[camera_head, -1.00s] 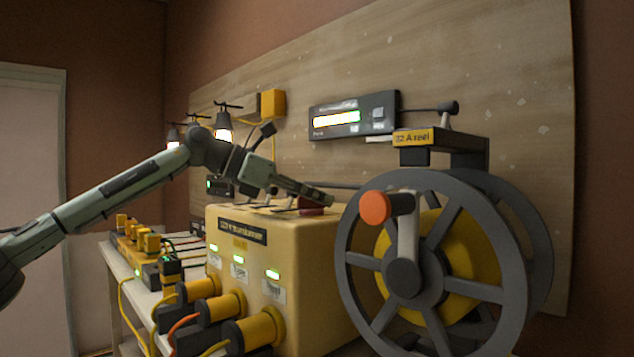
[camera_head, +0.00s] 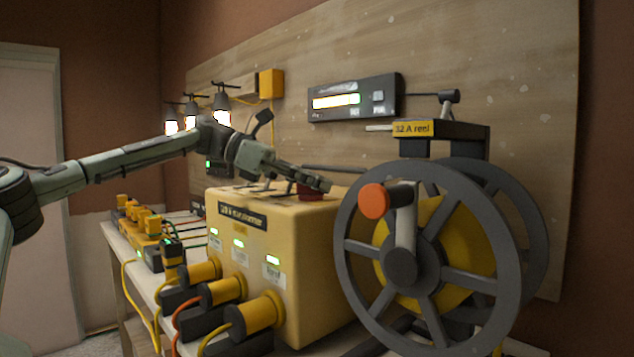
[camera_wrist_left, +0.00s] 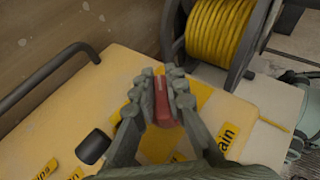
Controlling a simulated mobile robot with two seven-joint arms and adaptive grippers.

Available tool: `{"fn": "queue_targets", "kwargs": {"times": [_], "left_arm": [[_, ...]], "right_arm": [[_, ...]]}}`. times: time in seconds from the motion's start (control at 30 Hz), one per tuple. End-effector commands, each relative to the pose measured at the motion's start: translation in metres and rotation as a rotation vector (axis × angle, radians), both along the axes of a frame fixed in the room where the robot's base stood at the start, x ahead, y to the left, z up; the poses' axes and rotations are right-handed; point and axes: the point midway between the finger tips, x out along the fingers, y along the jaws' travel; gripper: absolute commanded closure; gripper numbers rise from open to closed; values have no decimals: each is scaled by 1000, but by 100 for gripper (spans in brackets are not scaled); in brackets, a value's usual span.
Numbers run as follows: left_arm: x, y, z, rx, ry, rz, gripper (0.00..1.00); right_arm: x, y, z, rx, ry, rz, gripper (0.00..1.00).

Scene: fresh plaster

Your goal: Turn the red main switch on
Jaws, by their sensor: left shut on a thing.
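The red main switch (camera_head: 311,192) is on top of the yellow transformer box (camera_head: 315,240). In the left wrist view the red switch handle (camera_wrist_left: 163,100) lies between the fingers of my left gripper (camera_wrist_left: 162,88), which is shut on it. In the head view my left gripper (camera_head: 318,184) reaches over the box top from the left and covers part of the switch. Yellow labels around the switch are partly hidden by the fingers. Green lights show on the box front.
A large cable reel (camera_head: 430,260) with an orange crank knob (camera_head: 373,201) stands right of the box. Yellow plugs (camera_head: 255,312) stick out at the box front. A lit display panel (camera_head: 352,98) and lamps (camera_head: 221,105) are at the board. A black knob (camera_wrist_left: 93,146) sits near the switch.

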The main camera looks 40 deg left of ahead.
Motion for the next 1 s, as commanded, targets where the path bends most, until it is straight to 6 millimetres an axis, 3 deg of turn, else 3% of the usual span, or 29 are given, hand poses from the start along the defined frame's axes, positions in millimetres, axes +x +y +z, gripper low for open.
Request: {"fn": "queue_targets", "kwargs": {"times": [0.17,0.2,0.33,0.73,1.0], "left_arm": [[0,0,-1,1,3,-1,100],[0,0,-1,1,3,-1,83],[0,0,-1,1,3,-1,67],[-5,6,4,-1,-1,1,66],[-35,44,24,-1,-4,3,66]], "right_arm": [[0,0,0,0,0,0,60],[0,0,0,0,0,0,60],[0,0,0,0,0,0,60],[0,-1,0,-1,2,0,60],[0,0,0,0,1,0,60]]}}
